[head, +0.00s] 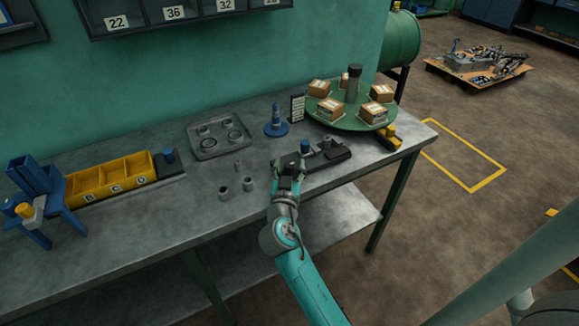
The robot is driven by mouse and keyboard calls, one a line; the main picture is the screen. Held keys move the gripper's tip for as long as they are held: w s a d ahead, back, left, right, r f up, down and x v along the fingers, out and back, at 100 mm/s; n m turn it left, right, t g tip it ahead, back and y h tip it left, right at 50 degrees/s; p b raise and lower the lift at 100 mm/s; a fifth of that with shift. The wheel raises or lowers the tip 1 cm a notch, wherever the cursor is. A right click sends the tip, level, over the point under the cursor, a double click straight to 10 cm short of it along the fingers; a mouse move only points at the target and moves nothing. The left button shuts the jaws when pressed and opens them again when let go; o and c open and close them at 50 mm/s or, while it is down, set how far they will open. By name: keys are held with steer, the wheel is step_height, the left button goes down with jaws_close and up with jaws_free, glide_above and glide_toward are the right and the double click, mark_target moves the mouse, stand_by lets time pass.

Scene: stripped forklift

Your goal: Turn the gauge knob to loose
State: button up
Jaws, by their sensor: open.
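A dark, flat fixture (335,158) lies on the grey bench near its right end, and I take it to be the gauge. A small blue knob-like piece (305,146) stands at its left part, and a grey round piece (327,144) stands further right on it. I cannot tell for certain which one is the gauge knob, nor read any marking. My gripper (289,163) is open at the left end of the fixture, just left of the blue piece. My gripper hides part of that end; whether it touches anything is unclear.
A green turntable (352,121) with several boxes stands behind the fixture. A blue stepped cone (276,121), a grey tray of rings (220,134) and small grey cylinders (224,193) lie to the left. A yellow bin (109,178) is further left. The front bench edge is clear.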

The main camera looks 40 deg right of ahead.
jaws_close()
